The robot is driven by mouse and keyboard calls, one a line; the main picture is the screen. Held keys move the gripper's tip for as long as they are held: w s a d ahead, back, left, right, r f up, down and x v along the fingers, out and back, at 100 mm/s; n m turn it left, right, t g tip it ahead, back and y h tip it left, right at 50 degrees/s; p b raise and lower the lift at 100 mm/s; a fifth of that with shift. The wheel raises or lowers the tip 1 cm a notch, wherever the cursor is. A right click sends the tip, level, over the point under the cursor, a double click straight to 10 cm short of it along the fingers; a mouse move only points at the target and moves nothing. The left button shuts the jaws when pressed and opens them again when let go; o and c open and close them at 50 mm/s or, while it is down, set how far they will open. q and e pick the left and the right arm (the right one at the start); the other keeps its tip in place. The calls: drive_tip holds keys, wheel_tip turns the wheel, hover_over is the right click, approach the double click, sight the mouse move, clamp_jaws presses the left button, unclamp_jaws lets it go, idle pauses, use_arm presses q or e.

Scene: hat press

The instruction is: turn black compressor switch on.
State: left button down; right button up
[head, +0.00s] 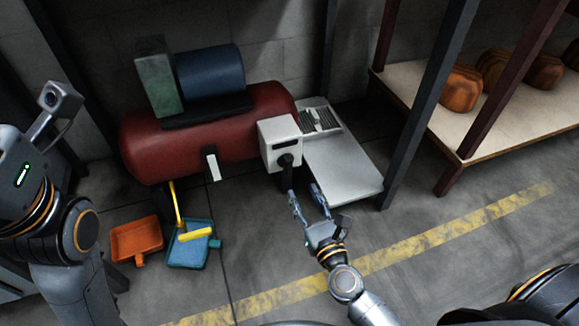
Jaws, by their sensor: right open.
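The compressor has a red tank (195,135) with a blue motor (210,71) and a green block (160,80) on top. A white switch box (280,142) sits at the tank's right end. The black switch (286,160) is on the box's front face, and I cannot tell its setting. My right gripper (306,190) is open, with its fingers pointing up toward the box. Its left finger is close below the black switch; I cannot tell if they touch. My left arm shows at the left edge, but its fingers are not in view.
A shelf (440,115) with brown wooden blocks (461,88) is at right. An orange dustpan (137,240) and a blue dustpan (188,250) with a yellow brush lie on the floor at left.

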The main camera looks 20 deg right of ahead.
sight(290, 165)
drive_tip(key=w, duration=1)
drive_tip(key=shift+w+a, duration=0.2)
drive_tip(key=shift+w, duration=0.15)
clamp_jaws()
